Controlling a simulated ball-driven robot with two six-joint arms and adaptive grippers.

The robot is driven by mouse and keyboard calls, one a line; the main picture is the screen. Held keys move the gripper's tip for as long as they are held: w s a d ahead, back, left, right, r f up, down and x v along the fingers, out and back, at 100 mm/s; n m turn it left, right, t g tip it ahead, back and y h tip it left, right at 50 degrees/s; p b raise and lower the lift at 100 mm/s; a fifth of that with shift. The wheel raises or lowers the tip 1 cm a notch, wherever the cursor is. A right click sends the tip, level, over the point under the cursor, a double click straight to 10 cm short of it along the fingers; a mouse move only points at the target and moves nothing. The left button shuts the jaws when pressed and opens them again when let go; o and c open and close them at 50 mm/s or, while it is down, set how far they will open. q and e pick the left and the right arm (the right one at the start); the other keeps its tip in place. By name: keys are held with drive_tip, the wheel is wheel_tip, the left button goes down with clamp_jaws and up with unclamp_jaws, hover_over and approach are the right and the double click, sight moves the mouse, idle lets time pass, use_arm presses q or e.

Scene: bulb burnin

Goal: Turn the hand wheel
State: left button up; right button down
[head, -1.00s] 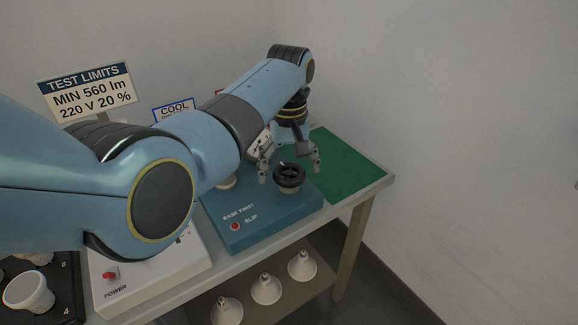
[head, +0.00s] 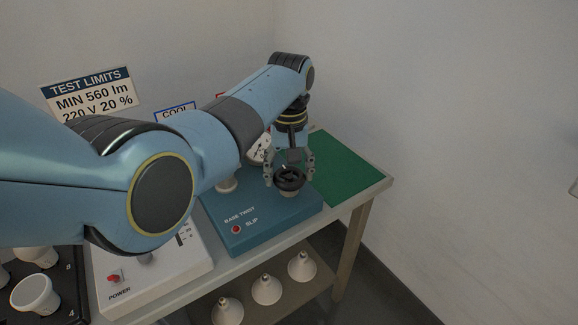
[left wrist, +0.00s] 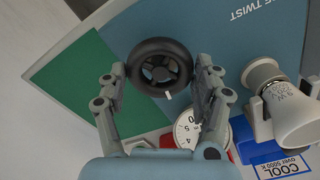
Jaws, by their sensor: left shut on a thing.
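The black hand wheel (head: 290,184) stands on a pale round mount on top of the blue-green base twist box (head: 262,222). In the left wrist view the wheel (left wrist: 160,73) shows its spokes and a small white mark on the rim side nearest my gripper. My left gripper (head: 289,175) points down over the wheel, with one finger on each side of the rim. It is shut on the wheel, and the wrist view shows both fingers (left wrist: 162,70) at its edges. My right gripper is in neither view.
A dial gauge (left wrist: 187,130) and a white bulb (left wrist: 292,118) in a holder stand close to the wheel. A green mat (head: 345,170) lies right of the box. A white power box (head: 150,275) is at left.

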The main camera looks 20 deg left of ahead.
use_arm(q)
drive_tip(key=m+p, duration=0.2)
drive_tip(key=m, duration=0.1)
drive_tip(key=shift+r+m, duration=0.1)
drive_tip(key=shift+m, duration=0.2)
drive_tip(key=m+p, duration=0.2)
drive_tip(key=m, duration=0.1)
drive_tip(key=shift+m, duration=0.3)
drive_tip(key=m+p, duration=0.1)
drive_tip(key=m, duration=0.3)
drive_tip(key=shift+d+m, duration=0.1)
drive_tip(key=shift+m, duration=0.2)
drive_tip(key=m+p, duration=0.1)
drive_tip(key=m, duration=0.3)
drive_tip(key=shift+m, duration=0.3)
drive_tip(key=m, duration=0.4)
drive_tip(key=shift+p, duration=0.35)
drive_tip(key=m, duration=0.5)
drive_tip(key=shift+s+m+p, duration=0.1)
drive_tip(key=shift+m+p, duration=0.2)
drive_tip(key=shift+m, duration=0.1)
drive_tip(key=m, duration=0.9)
drive_tip(key=shift+m, duration=0.3)
drive_tip(key=shift+s, duration=0.1)
